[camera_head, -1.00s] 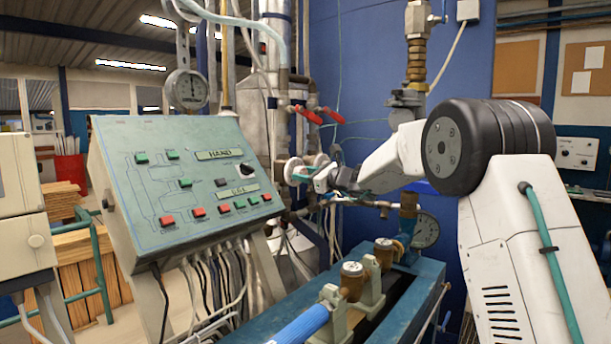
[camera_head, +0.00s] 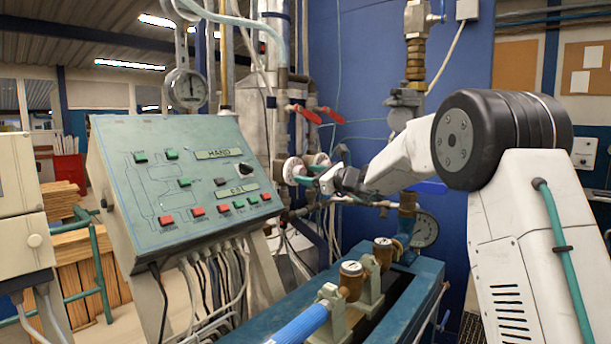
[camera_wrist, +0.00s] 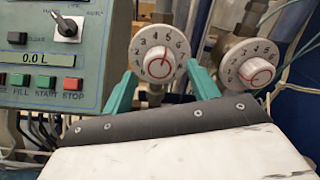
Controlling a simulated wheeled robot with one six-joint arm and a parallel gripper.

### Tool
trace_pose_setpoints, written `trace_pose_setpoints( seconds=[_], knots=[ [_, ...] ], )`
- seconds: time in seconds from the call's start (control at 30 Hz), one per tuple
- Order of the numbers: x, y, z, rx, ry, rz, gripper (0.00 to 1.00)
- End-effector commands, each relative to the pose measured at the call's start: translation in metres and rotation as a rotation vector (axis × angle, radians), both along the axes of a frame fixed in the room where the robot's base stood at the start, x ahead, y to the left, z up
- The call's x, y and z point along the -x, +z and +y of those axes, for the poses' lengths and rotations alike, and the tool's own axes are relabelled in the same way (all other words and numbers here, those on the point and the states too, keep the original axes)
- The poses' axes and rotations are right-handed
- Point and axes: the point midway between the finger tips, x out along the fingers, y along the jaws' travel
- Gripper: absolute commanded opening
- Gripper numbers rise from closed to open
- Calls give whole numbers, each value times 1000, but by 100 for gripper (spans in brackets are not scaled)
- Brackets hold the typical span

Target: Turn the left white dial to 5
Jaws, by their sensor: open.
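The left white dial (camera_wrist: 158,54) is a round numbered knob with a red ring and red mark at its centre. In the wrist view, 4 is near the top and 5 is just right of it; the exact setting is too small to tell. The dial also shows in the head view (camera_head: 293,171). My gripper (camera_wrist: 163,84) is open, with one teal finger below each side of this dial in the picture. No contact shows. It also shows in the head view (camera_head: 316,172), just right of the dial.
A second white dial (camera_wrist: 248,65) stands to the right of the left one. A control panel (camera_wrist: 50,92) with buttons, a black switch and a "0.0 L" display is at the left. Red valve handles (camera_head: 306,114), pipes and a blue bench (camera_head: 418,283) are close by.

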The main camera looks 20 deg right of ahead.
Motion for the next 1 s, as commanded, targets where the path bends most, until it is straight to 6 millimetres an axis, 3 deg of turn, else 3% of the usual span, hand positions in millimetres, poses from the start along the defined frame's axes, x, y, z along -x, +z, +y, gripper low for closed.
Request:
trace_pose_setpoints(
  seconds=[0.2,0.37,0.9,0.97,1.0],
  knots=[
    [31,0,-23,0,-1,1,59],
    [43,0,-32,0,-1,1,59],
    [45,0,-32,19,4,-15,59],
    [50,-7,-27,82,34,-30,59],
    [56,-21,-22,134,65,-26,59]
  ],
)
